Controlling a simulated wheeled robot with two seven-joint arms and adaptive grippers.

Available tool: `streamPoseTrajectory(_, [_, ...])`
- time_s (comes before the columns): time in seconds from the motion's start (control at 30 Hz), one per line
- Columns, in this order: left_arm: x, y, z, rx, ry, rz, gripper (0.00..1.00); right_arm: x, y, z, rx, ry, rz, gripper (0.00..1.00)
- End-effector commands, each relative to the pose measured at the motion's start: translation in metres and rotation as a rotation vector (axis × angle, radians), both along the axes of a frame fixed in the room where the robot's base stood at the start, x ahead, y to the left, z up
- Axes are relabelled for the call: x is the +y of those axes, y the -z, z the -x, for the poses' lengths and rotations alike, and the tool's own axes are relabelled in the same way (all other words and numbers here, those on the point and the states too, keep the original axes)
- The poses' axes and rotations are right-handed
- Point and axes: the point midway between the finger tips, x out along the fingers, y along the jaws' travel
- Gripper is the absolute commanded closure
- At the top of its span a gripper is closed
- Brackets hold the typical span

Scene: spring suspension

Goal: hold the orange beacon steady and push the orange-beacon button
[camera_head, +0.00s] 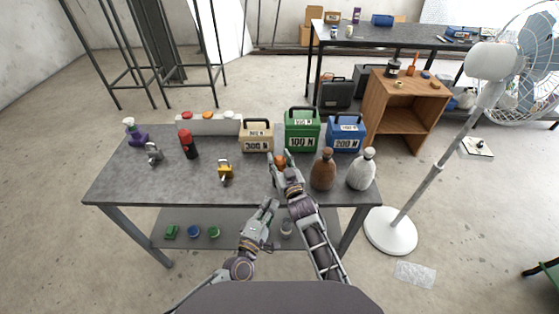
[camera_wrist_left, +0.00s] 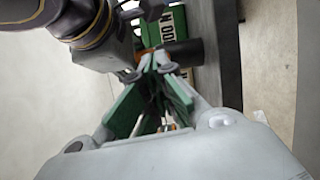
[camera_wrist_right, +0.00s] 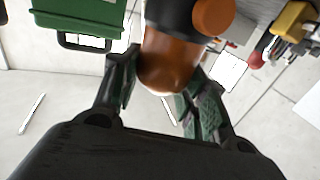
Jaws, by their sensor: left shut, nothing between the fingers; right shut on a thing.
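In the right wrist view the beacon's orange dome (camera_wrist_right: 168,62) sits between the green-padded fingers of my right gripper (camera_wrist_right: 155,82), below a black body. A round orange disc, which looks like the button (camera_wrist_right: 213,15), shows on the side of that body. My left gripper (camera_head: 270,204) is shut and empty, low at the table's front edge, apart from the beacon. In the left wrist view its fingertips (camera_wrist_left: 160,62) meet.
The grey table (camera_head: 110,185) carries a yellow padlock (camera_head: 225,170), a brown bottle (camera_head: 323,170), a white bottle (camera_head: 361,170) and the green case (camera_head: 301,132). A white block (camera_head: 215,124) with coloured round tops stands at the back. The front left is clear.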

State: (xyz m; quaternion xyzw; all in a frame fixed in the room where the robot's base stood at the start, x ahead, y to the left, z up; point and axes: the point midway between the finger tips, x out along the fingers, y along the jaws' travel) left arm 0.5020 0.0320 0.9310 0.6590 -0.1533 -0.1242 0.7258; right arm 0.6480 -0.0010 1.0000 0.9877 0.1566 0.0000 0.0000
Motion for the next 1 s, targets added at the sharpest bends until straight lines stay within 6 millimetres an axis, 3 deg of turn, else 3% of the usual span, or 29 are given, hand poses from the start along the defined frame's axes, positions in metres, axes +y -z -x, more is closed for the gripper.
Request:
streamPoseTrajectory(0.5, [-0.036,-0.013,0.013,-0.189,0.256,-0.486,1.0,0.0,0.001,0.0,0.001,0.0,0.0,0.85])
streamPoseTrajectory(1.0, [-0.034,0.003,0.018,-0.346,0.429,-1.035,1.0,0.0,0.001,0.0,0.001,0.0,0.0,0.85])
